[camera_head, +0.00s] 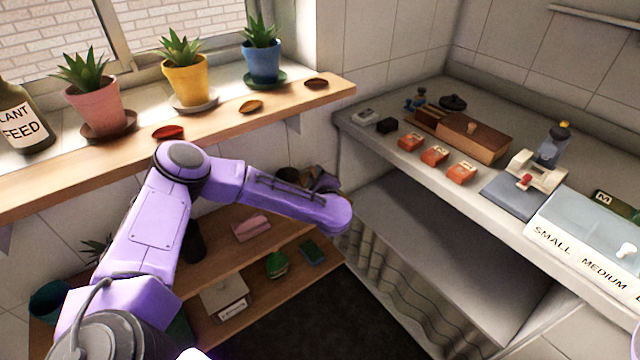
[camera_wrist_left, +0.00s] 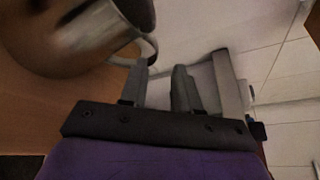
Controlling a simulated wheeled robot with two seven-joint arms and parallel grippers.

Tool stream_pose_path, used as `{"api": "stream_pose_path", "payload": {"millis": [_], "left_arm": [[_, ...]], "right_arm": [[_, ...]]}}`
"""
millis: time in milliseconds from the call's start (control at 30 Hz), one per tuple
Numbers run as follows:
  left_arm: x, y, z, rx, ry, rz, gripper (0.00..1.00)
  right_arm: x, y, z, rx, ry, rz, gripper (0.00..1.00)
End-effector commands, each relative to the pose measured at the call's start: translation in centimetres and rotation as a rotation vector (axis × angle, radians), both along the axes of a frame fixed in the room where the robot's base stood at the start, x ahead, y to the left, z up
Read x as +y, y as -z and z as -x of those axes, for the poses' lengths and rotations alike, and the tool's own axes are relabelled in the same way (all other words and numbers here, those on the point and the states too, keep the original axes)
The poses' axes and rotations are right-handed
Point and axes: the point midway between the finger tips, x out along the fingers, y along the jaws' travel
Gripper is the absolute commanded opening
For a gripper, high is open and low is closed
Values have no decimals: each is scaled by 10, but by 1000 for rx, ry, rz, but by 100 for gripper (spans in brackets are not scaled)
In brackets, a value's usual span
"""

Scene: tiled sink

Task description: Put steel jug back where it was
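The steel jug (camera_wrist_left: 90,35) shows at the top left of the left wrist view, a shiny grey vessel with a curved handle, cut off by the picture's edge. My left gripper (camera_wrist_left: 160,75) is open, with a gap between its two fingers. The left finger's tip overlaps the lower end of the jug's handle in the picture; I cannot tell whether they touch. In the head view my left gripper (camera_head: 322,182) is small and dark, partly behind my purple forearm, above the wooden shelves. I cannot make out the jug clearly there. My right gripper is out of view.
The wooden sill (camera_head: 215,121) with potted plants runs above my left arm. Lower wooden shelves (camera_head: 262,253) hold a pink item (camera_head: 250,229) and a green item (camera_head: 277,264). The counter (camera_head: 385,108) on the right carries orange packets, a wooden box and a labelled tray (camera_head: 590,235).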

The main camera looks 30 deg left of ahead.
Motion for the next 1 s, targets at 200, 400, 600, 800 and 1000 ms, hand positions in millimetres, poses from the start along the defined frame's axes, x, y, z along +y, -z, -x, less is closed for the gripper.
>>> {"api": "stream_pose_path", "payload": {"millis": [200, 400, 600, 800, 1000], "left_arm": [[-40, -10, 39, -1, 8, 1, 31], [-70, -21, 71, -1, 6, 0, 31], [-81, -26, 84, 0, 2, 1, 31], [-85, -22, 86, 35, 26, -31, 31], [-134, 69, 133, 672, 544, -689, 31]], "right_arm": [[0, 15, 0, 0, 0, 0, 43], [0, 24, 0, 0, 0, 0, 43], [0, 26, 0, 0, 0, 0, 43], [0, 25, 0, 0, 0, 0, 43], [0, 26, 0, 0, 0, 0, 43]]}}
